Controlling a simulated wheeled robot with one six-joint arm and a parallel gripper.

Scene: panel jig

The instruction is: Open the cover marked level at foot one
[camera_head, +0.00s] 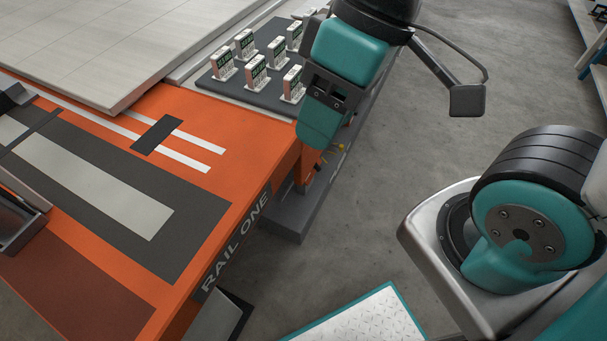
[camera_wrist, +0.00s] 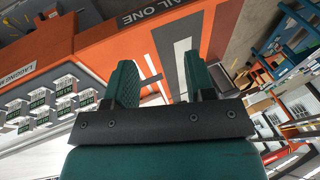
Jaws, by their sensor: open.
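No cover with a readable "level at foot one" mark shows in either view. My gripper (camera_head: 318,130) hangs at the right end of the orange table (camera_head: 255,112), its teal fingers pointing down and hiding part of the table's corner. In the wrist view my gripper (camera_wrist: 158,70) has two teal fingers spread apart with nothing between them. An orange face with a thin light bar shows beyond the fingers. Below the table corner, an orange leg (camera_head: 302,170) and small yellow parts (camera_head: 340,147) are partly hidden by my gripper.
The table's front edge reads "RAIL ONE" (camera_head: 236,242). Several small units with green displays stand on a dark grey tray (camera_head: 212,87) beside my gripper. A pale panel (camera_head: 100,45) lies at the back left.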

